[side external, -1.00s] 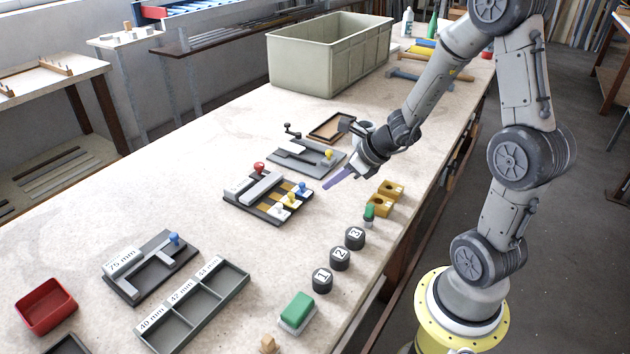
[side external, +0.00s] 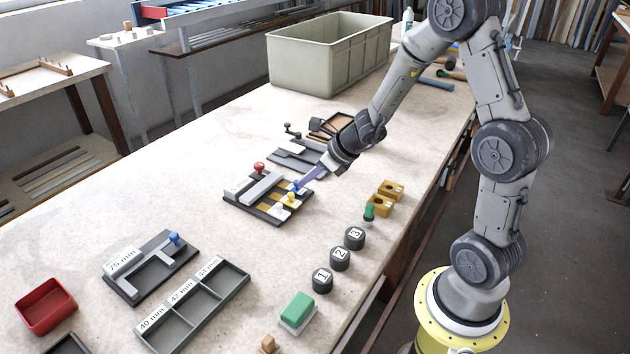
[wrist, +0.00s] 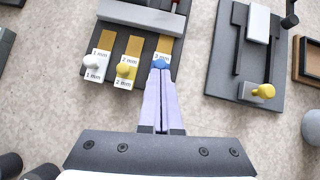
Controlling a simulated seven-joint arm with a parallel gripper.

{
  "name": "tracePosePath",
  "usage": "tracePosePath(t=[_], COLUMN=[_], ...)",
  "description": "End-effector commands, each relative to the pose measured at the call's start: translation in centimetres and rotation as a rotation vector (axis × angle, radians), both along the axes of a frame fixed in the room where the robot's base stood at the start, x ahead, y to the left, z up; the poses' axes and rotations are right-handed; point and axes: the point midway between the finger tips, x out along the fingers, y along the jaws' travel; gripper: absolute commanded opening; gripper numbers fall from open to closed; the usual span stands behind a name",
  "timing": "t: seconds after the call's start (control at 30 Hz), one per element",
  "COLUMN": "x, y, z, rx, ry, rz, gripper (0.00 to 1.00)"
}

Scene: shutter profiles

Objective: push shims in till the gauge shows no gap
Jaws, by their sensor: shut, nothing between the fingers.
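The dark fixture plate holds a grey bar (side external: 262,187) and a red knob (side external: 258,168). Three brass shims lie side by side against it: 1 mm with a white knob (wrist: 91,62), 2 mm with a yellow knob (wrist: 125,71), and 3 mm with a blue knob (wrist: 160,62). My gripper (wrist: 160,74) is shut and empty, its purple fingertips at the outer side of the blue knob, seemingly touching it. My fingers hide part of the 3 mm shim. No gauge reading is legible.
A second fixture with a yellow knob (wrist: 264,91) and crank stands close to the right in the wrist view. Yellow blocks (side external: 385,196), numbered black pucks (side external: 340,258) and a green-topped block (side external: 298,309) lie along the near edge. Bare table separates them from the shim plate.

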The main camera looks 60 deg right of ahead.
Motion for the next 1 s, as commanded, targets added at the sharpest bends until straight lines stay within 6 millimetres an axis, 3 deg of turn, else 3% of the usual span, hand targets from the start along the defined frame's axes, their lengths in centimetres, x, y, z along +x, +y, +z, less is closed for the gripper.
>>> tracePosePath(t=[0.2,0.6,0.77,1.0], x=[2.9,3.3,2.3,-1.6], y=[0.0,0.0,-0.2,-0.8], z=[-0.1,0.0,0.2,1.6], rx=[-0.001,0.003,0.002,-0.003], ry=[0.001,-0.002,-0.003,-0.002], rz=[0.002,-0.002,-0.003,-0.003], gripper=[0.00,0.00,0.00,0.00])
